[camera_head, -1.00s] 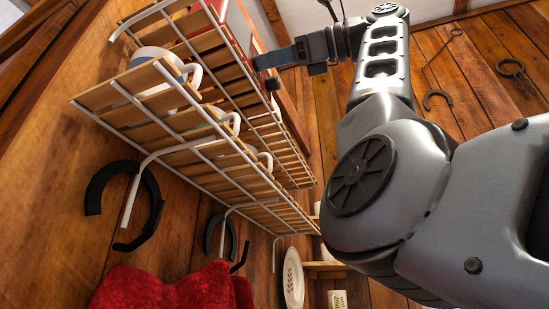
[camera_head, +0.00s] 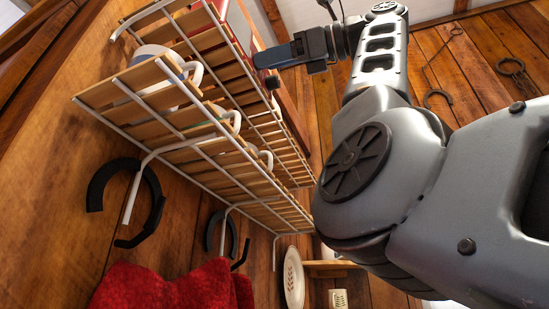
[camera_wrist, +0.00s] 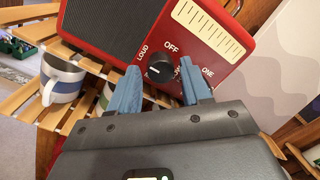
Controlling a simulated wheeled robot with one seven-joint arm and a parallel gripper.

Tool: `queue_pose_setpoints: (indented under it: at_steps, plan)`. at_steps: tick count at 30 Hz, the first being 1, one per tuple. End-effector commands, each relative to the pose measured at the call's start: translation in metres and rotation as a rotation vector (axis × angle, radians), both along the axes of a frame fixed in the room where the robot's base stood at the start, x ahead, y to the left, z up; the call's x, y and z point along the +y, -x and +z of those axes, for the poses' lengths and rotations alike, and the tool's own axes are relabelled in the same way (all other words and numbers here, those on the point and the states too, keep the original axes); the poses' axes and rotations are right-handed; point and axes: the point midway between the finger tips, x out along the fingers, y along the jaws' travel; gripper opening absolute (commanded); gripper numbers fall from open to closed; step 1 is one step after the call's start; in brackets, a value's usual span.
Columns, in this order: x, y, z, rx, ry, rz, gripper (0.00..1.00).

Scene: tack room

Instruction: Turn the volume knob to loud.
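A red radio (camera_wrist: 215,38) stands on a slatted rack; part of it shows at the top of the head view (camera_head: 236,22). Its black round knob (camera_wrist: 159,68) has a small light mark on its lower left side. The word LOUD is printed to the knob's left, OFF above it, and a partly hidden word ending in ONE to its right. My gripper (camera_wrist: 159,64) is open, its blue fingers on either side of the knob in the wrist view, with a gap on each side. In the head view my gripper (camera_head: 259,62) is at the radio's front. Lettering below the knob is partly hidden.
A white and blue mug (camera_wrist: 62,80) sits on the wooden slats left of the radio. The white wire rack (camera_head: 210,130) holds more mugs on its lower tier.

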Motion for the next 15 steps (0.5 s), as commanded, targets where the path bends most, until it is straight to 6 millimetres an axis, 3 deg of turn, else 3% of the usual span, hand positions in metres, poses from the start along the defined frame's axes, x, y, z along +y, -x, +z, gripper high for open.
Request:
queue_pose_setpoints:
  at_steps: [10, 15]
  plan:
    - [-0.002, 0.001, 0.001, -0.003, -0.003, -0.001, 0.57]
    - [-0.020, 0.007, -0.001, -0.005, -0.003, -0.003, 0.57]
